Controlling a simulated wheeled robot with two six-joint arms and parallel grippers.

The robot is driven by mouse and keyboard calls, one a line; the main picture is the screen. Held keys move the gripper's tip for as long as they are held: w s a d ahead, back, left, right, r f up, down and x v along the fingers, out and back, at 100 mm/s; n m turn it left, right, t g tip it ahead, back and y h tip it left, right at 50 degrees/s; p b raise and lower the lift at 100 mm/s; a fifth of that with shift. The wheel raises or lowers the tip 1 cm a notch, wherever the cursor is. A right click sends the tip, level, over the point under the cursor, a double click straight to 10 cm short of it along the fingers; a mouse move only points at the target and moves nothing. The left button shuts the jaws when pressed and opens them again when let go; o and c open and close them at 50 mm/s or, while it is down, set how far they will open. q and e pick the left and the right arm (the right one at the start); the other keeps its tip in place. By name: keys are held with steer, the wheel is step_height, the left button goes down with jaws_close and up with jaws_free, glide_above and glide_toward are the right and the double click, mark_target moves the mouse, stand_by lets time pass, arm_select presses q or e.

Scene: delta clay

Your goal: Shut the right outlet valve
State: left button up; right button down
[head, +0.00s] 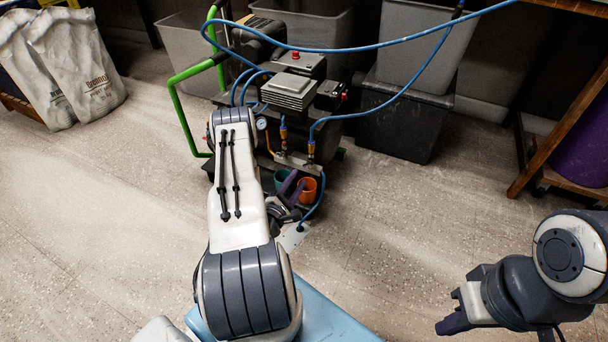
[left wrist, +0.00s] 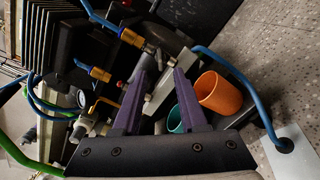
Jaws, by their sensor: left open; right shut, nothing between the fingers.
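The outlet fittings sit on a pale metal manifold (head: 298,164) at the compressor's front, with a right brass coupling (head: 311,149) and a left one (head: 283,132) on blue hoses. In the left wrist view these are the right coupling (left wrist: 131,38) and left coupling (left wrist: 100,74). A yellow lever (left wrist: 101,104) shows at the left valve. I cannot make out the right valve's handle; my fingers may cover it. My left gripper (left wrist: 158,68) is open, its purple fingers over the manifold, contact unclear. My right gripper (head: 440,327) is shut and empty, low at the right, far from the valves.
An orange cup (head: 308,189) and a teal cup (left wrist: 175,119) stand close beside my left fingers. A green tubular handle (head: 178,105) rises left of the compressor (head: 290,91). Blue hoses (head: 365,48) cross above. Dark and grey bins (head: 401,121) stand behind; the floor is clear at left.

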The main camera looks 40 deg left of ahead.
mark_target(307, 166)
arm_select(q)
steer(key=b+x, duration=0.2)
steer(key=x, duration=0.3)
steer(key=shift+w, duration=0.3)
jaws_close()
